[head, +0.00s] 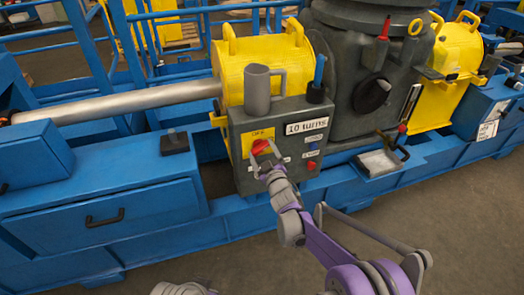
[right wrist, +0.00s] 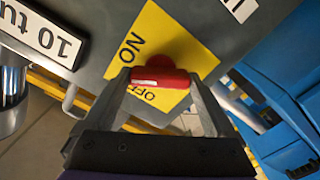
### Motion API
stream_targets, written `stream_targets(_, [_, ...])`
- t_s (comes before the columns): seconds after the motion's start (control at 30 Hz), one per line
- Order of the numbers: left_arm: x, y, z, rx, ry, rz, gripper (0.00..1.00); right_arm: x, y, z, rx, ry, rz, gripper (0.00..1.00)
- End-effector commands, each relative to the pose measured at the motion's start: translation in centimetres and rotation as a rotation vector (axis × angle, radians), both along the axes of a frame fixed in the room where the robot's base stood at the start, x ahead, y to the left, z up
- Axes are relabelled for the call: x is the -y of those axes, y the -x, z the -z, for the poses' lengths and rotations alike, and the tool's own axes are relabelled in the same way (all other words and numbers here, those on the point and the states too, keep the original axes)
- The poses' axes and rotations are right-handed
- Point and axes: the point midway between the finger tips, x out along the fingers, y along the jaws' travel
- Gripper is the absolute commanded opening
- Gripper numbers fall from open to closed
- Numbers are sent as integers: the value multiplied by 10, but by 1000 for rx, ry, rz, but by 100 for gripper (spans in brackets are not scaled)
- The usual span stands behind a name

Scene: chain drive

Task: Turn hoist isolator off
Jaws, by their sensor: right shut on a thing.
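The hoist isolator is a red rotary knob (head: 260,147) on a yellow plate (head: 247,139) on the front of a grey control box (head: 240,122). In the right wrist view the red knob (right wrist: 166,72) lies crosswise between the fingertips, with ON and OFF printed on the yellow plate (right wrist: 185,45). I cannot tell for sure which label it points to. My right gripper (head: 266,158) is shut on the knob, and its fingers hide part of the plate. My left gripper is not clearly visible.
The blue machine frame (head: 235,220) runs below. The floor (head: 440,230) in front is open.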

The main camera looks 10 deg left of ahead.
Motion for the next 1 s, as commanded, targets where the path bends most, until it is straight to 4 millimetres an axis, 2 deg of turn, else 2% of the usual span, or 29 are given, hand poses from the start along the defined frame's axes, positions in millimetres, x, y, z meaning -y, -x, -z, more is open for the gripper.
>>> stream_targets(0.7, [0, 3, -33, 11, 0, 0, 0, 0, 0, -1, 336, 584, 1, 34])
stream_targets(1.0, [0, 4, -45, 15, 0, 0, 0, 0, 0, -1, 446, 774, 1, 34])
